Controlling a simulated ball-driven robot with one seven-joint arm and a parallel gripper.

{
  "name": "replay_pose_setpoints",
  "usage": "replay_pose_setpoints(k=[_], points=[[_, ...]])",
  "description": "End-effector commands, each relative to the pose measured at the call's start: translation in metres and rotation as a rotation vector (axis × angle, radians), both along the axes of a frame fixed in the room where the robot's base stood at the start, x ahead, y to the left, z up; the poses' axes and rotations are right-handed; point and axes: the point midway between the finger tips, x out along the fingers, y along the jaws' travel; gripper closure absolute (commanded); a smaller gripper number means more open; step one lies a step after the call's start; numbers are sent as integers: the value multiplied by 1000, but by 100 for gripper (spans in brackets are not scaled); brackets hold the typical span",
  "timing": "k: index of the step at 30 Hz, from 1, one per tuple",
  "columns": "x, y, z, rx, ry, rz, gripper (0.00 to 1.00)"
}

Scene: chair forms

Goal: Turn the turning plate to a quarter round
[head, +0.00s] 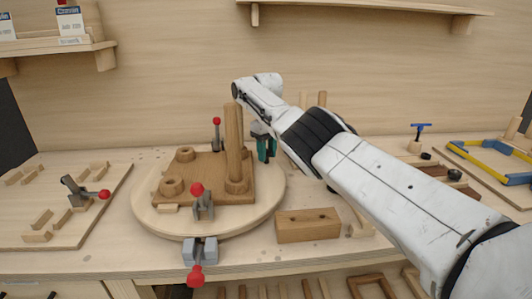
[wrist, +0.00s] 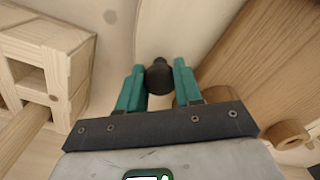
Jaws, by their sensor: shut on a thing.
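The turning plate (head: 145,208) is a pale round disc on the bench, left of centre in the head view. Its pale edge also shows in the wrist view (wrist: 155,25). A brown board (head: 203,166) lies on it with a tall upright post (head: 234,145) and round wooden collars. My gripper (head: 266,150) reaches down at the plate's far right edge, behind the post. In the wrist view its green fingers (wrist: 158,76) are shut on a small black knob (wrist: 159,79) by the plate. The knob is hidden in the head view.
A wooden block (head: 308,226) lies right of the plate. A clamp board (head: 65,215) lies left. A blue-and-yellow frame (head: 480,172) is far right.

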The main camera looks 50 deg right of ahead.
Motion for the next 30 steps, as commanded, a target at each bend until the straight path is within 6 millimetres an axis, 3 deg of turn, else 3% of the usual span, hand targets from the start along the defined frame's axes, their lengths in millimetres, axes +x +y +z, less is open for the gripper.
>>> replay_pose_setpoints(k=[25,26,30], points=[[-1,-4,1,-3,0,12,100],[-1,-4,1,-3,0,12,63],[-1,-4,1,-2,0,13,49]])
